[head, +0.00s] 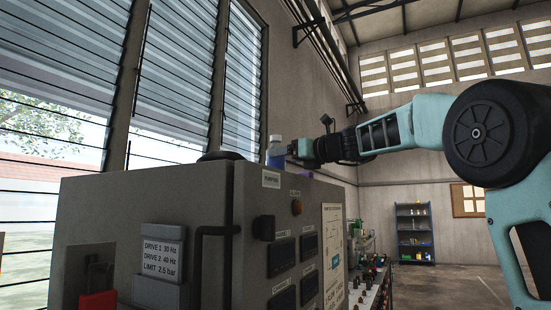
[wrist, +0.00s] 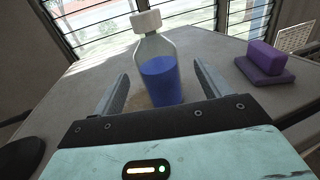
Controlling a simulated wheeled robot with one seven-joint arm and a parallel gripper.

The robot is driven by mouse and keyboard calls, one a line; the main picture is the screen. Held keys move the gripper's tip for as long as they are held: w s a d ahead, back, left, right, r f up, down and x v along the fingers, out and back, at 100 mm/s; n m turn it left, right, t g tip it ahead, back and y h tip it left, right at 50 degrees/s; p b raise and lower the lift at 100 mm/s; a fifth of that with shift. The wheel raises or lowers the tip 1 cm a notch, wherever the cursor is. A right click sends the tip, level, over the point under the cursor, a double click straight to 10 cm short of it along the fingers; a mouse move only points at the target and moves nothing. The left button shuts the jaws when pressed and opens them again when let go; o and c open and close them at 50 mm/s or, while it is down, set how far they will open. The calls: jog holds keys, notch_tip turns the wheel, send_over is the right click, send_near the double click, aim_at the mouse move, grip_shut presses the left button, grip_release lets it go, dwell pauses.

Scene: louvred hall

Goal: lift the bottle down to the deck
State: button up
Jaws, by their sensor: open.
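A clear bottle with a white cap and blue liquid (wrist: 160,78) stands upright on top of a tall grey cabinet (head: 130,190). In the head view the bottle (head: 275,154) is near the cabinet's top edge, above a small label. My gripper (wrist: 160,68) is open, with one finger on each side of the bottle's lower body. Gaps show between the fingers and the bottle. In the head view my gripper (head: 291,149) reaches in from the right at the bottle's height. I cannot tell which surface is the deck.
A purple block on a flat purple piece (wrist: 264,64) lies right of the bottle on the cabinet top. A dark rounded object (wrist: 20,158) sits at the left. Louvred windows (head: 180,60) stand behind. A blue shelf (head: 414,230) stands far back, with open floor before it.

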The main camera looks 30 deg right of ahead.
jog(key=p+x, duration=0.3)
jog(key=x, duration=0.2)
jog(key=shift+w+a+r, duration=0.1)
jog(key=shift+w+a, duration=0.25)
jog(key=shift+w, duration=0.25)
jog(key=c, duration=1.2)
